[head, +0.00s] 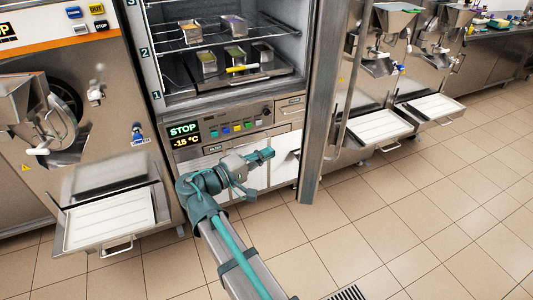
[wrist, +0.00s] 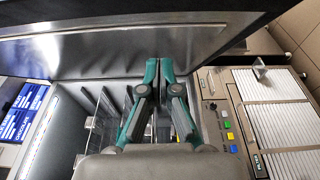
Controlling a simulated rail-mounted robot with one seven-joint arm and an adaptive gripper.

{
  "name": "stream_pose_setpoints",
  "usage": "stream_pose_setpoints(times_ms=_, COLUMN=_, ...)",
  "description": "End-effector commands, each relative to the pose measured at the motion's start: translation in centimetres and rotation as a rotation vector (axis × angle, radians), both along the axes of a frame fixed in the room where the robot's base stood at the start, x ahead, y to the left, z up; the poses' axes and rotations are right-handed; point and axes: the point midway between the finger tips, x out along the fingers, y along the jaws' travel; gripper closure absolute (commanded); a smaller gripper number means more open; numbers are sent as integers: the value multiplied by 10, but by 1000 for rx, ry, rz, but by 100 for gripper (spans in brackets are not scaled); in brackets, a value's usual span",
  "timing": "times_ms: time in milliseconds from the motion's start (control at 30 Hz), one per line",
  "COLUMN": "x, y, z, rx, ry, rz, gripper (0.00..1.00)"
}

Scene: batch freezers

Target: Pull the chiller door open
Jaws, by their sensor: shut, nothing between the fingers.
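The chiller (head: 222,60) stands at the centre of the head view, its shelves exposed. Its door (head: 322,100) is swung wide open to the right and shows nearly edge-on. My gripper (head: 270,154) is low in front of the cabinet, left of the door, pointing toward it. In the wrist view my gripper (wrist: 165,64) has its teal fingers together with nothing held. Its tips are at the door's inner face (wrist: 125,48); I cannot tell whether they touch. The chiller's interior (wrist: 75,115) shows to the left of the fingers. The door's bar handle (head: 350,75) is on its far side.
Metal pans (head: 235,57) stand on the chiller shelves. A control panel reading STOP and -15 °C (head: 185,131) is below. Machines with trays (head: 110,215) flank it, with another tray (head: 380,128) at right. The tiled floor (head: 420,210) is clear at the lower right.

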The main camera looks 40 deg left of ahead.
Motion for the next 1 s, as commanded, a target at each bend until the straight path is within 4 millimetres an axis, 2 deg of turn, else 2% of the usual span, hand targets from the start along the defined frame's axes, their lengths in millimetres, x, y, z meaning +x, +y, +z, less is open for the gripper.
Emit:
stream_pose_setpoints(times_ms=200, x=44, y=-7, z=3, rx=0, ry=1, rz=-3, gripper=100)
stream_pose_setpoints(times_ms=367, x=73, y=-12, z=3, rx=-1, ry=2, rz=-4, gripper=100)
stream_pose_setpoints(times_ms=400, x=77, y=-19, z=3, rx=-1, ry=2, rz=-2, gripper=100)
stream_pose_setpoints(times_ms=633, x=91, y=-40, z=1, rx=-1, ry=2, rz=-1, gripper=100)
stream_pose_setpoints(times_ms=1000, x=95, y=-44, z=-1, rx=0, ry=2, rz=0, gripper=100)
